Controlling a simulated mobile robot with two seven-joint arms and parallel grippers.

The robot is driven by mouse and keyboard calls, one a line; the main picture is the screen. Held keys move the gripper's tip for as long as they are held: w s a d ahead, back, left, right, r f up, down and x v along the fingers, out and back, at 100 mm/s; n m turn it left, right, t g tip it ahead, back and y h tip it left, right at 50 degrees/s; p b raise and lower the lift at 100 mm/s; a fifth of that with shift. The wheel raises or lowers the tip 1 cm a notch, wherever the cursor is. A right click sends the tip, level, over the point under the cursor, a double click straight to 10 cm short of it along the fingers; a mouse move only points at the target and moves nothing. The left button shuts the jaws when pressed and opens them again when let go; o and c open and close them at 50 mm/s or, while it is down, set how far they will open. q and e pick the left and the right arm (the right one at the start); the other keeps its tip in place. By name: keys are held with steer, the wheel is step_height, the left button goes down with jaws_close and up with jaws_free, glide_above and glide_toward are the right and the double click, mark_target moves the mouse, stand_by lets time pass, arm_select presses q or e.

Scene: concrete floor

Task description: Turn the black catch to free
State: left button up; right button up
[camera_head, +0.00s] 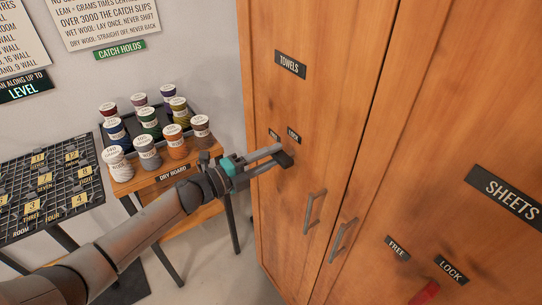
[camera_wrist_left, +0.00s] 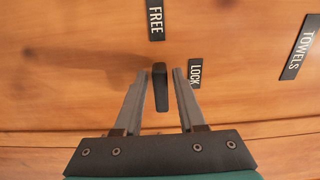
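The black catch (camera_wrist_left: 160,90) is on the wooden door marked TOWELS, near its FREE label (camera_wrist_left: 155,18) and LOCK label (camera_wrist_left: 194,73). In the wrist view it lies between the two fingers of my left gripper (camera_wrist_left: 157,78), with a gap on each side. In the head view my left gripper (camera_head: 272,157) reaches the door just below the two small labels, and the catch (camera_head: 285,159) shows dark at its fingertips. The gripper is open around the catch; contact with the door cannot be told. My right gripper is not in view.
A red catch (camera_head: 425,293) sits on the SHEETS door at the lower right. Two door handles (camera_head: 315,208) (camera_head: 343,240) stick out below my gripper. A stand marked DRY BOARD (camera_head: 174,172) with several labelled spools is left of the cabinet, beside my forearm.

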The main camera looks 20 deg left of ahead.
arm_select(q)
steer(key=shift+o, duration=0.8)
steer(key=shift+s, duration=0.1)
steer(key=b+v, duration=0.1)
steer(key=v, duration=1.4)
steer(key=shift+a, duration=0.1)
